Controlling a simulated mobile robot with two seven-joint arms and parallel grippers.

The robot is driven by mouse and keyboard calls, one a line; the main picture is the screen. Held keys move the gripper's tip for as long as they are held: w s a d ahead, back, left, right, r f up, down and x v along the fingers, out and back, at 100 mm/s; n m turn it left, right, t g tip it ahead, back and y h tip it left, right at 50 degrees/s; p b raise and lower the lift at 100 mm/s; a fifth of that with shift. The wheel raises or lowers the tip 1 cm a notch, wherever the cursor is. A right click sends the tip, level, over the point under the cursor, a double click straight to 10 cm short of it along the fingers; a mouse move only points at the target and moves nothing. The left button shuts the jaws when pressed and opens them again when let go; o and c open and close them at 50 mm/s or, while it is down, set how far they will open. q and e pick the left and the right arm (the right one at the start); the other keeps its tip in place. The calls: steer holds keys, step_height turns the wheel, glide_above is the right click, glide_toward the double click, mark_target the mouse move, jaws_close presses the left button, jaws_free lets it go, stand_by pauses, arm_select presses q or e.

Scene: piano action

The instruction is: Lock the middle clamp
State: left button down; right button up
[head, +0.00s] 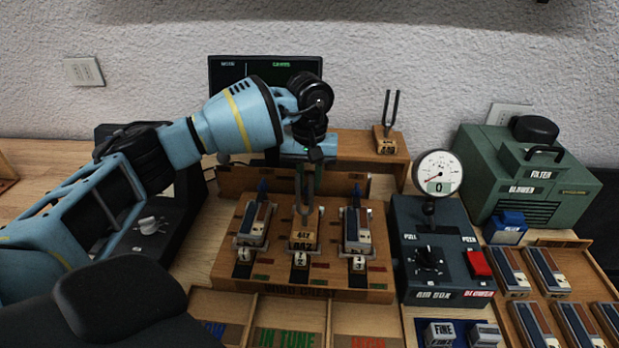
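The wooden board (275,283) carries three stations side by side. The middle station holds a wooden block (304,236) with dark printing. The left station holds a grey and brown piece (254,224), and the right station a similar piece (357,230). A blue upright part (262,187) stands behind the left piece and another (356,191) behind the right one. My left gripper (306,205) points down directly over the middle station, close to the block. It hides what stands behind the block, including any middle clamp lever. Its finger gap is unclear. My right gripper is not in view.
A tuning fork on a wooden base (386,139) stands on the rear shelf. To the right are a dark box with a gauge (437,173), a green blower (526,180) and a tray of several pieces (546,268). Open bins (290,312) lie in front.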

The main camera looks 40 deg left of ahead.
arm_select(q)
steer(key=shift+f, duration=0.1)
steer(key=c, duration=1.3)
jaws_free()
step_height(320, 180, up, 8)
steer(key=shift+f, duration=0.1)
steer(key=shift+d, duration=0.1)
